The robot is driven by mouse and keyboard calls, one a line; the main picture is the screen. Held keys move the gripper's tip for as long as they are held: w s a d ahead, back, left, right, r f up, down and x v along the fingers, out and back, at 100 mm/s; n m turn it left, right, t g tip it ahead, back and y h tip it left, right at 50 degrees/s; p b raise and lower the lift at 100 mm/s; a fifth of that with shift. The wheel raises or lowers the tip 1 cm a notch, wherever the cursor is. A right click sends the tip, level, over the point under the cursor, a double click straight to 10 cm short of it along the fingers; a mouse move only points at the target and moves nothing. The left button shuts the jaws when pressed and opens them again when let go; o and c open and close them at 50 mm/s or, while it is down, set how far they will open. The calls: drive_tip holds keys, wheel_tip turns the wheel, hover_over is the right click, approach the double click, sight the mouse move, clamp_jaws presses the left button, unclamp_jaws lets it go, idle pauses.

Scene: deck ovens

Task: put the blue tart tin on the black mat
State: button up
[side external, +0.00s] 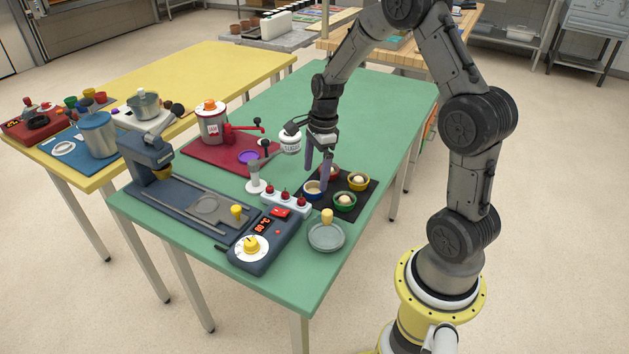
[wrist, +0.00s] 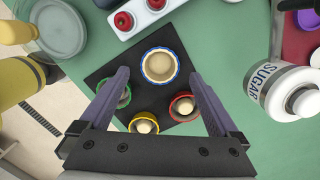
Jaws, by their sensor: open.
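The blue tart tin (side external: 313,189) sits on the black mat (side external: 325,204); in the wrist view the blue tin (wrist: 160,66) lies on the part of the black mat (wrist: 152,98) toward the top edge. My gripper (side external: 317,178) is open over the mat. In the wrist view its fingers (wrist: 158,76) are spread to either side of the blue tin, with clear gaps and nothing held. A green tin (side external: 344,200), a yellow tin (side external: 358,181) and a red tin (wrist: 184,107) are also on the mat. The left finger partly covers the green tin in the wrist view.
A rack with red-topped pieces (side external: 286,202) and a grey plate (side external: 326,236) stand near the mat. The sugar canister (wrist: 292,92) is to its right in the wrist view. The green table (side external: 370,110) is clear toward the back.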

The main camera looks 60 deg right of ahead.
wheel_tip(320, 180, up, 8)
drive_tip(key=s+a+r+n+t+h, duration=0.1)
drive_tip(key=s+a+r+n+t, duration=0.1)
drive_tip(key=s+a+r+n, duration=0.65)
drive_tip(key=s+a+r+n+t, duration=0.2)
drive_tip(key=s+a+n, duration=0.4)
drive_tip(key=s+n, duration=0.4)
drive_tip(key=n, duration=0.6)
drive_tip(key=shift+s+a+r+n+t, duration=0.25)
drive_tip(key=shift+a+n+t, duration=0.1)
drive_tip(key=shift+t, duration=0.05)
